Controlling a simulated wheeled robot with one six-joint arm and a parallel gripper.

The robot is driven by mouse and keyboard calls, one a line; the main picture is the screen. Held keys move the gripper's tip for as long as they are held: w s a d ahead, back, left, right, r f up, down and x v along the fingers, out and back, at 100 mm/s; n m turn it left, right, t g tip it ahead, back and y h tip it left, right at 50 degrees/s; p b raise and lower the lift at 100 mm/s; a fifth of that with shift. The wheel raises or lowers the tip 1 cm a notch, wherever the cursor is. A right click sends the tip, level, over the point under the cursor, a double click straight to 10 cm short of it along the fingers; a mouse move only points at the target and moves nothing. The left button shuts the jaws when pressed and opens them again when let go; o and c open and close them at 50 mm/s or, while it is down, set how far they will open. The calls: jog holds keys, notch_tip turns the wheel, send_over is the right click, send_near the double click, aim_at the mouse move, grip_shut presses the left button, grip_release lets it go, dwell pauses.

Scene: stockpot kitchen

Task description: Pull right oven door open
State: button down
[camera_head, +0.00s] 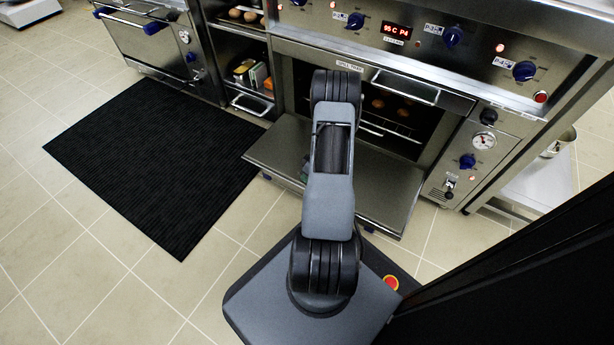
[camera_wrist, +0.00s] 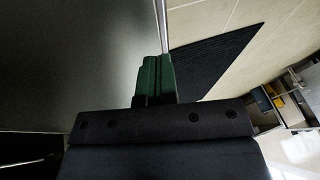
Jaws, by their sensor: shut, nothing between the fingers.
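The right oven door (camera_head: 385,192) is a flat steel panel. It is swung down and lies roughly level in front of the dark oven opening (camera_head: 415,118). The fingers are at the edge of a large grey metal surface (camera_wrist: 80,60), which looks like the door. Whether they touch it I cannot tell.
A control panel with blue knobs (camera_head: 453,36) runs above the oven. A side panel with a gauge (camera_head: 484,141) stands to its right. Open shelves (camera_head: 249,75) and another oven (camera_head: 143,45) stand to the left. A black mat (camera_head: 150,150) lies on the tiled floor (camera_head: 60,270), which is otherwise clear.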

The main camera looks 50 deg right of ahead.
jog(key=shift+r, duration=0.1)
notch_tip(320, 180, up, 5)
jog(key=shift+s+r+p, duration=0.1)
jog(key=shift+p, duration=1.15)
jog(key=a+r+p, duration=0.5)
jog(key=r+p, duration=0.2)
jog(key=r, duration=0.7)
jog(key=w+a+r+h+p, duration=0.1)
jog(key=a+r+p, duration=0.5)
jog(key=r, duration=0.7)
jog(key=a+r+p, duration=0.4)
jog(key=r+p, duration=0.4)
jog(key=r, duration=0.6)
jog(key=s+a+r+m+h+p, duration=0.1)
jog(key=a+r+p, duration=0.3)
jog(key=r, duration=0.6)
jog(key=s+a+r+m+h+p, duration=0.1)
jog(key=s+a+r+p, duration=0.3)
jog(key=r+p, duration=0.4)
jog(key=s+a+r+m+p, duration=0.1)
jog(key=a+r+p, duration=0.3)
jog(key=r, duration=1)
jog(key=s+p, duration=0.1)
jog(key=p, duration=0.2)
jog(key=shift+s+a+r+t+h, duration=0.2)
jog(key=shift+s+a+t+h, duration=0.05)
jog(key=shift+a+t+h, duration=0.15)
jog(key=shift+d, duration=0.1)
